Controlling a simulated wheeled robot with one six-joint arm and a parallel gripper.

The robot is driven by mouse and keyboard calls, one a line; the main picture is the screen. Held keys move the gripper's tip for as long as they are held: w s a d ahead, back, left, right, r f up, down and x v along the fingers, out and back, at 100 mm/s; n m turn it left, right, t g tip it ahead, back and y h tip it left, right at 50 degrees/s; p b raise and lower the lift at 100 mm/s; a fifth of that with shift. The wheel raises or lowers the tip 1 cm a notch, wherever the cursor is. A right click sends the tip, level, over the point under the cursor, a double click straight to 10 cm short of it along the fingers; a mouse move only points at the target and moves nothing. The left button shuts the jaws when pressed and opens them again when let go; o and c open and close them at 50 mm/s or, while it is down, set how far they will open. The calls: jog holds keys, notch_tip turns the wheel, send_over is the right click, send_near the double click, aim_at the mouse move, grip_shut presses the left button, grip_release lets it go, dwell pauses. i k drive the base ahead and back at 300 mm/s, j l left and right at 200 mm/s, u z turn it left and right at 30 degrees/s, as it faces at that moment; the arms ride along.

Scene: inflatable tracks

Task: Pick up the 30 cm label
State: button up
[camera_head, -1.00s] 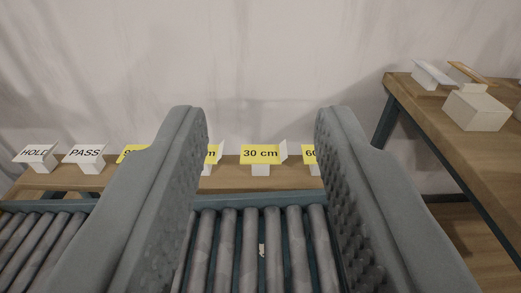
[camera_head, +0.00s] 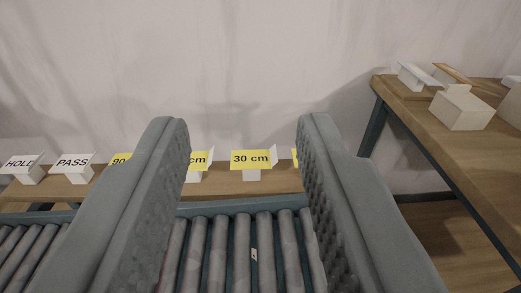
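The 30 cm label (camera_head: 251,158) is a yellow card with black text on a small white block. It stands on a narrow wooden shelf (camera_head: 225,185) behind the roller conveyor. My gripper (camera_head: 238,125) is open and empty, with one grey padded finger on each side of the picture's middle. The label shows between the fingers and beyond them, apart from both. The yellow 90 label (camera_head: 120,160) is also partly hidden by that finger.
White HOLD (camera_head: 22,165) and PASS (camera_head: 73,165) labels stand at the shelf's left. The roller conveyor (camera_head: 240,250) lies in front of the shelf. A wooden table (camera_head: 420,115) at right bears white boxes (camera_head: 461,108). A pale wall stands behind.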

aim_at(241, 160)
jog(key=j+z, duration=0.25)
jog(key=j, duration=0.2)
jog(key=j+z, duration=0.25)
jog(key=j, duration=0.15)
jog(key=k+j, duration=0.1)
jog(key=j, duration=0.4)
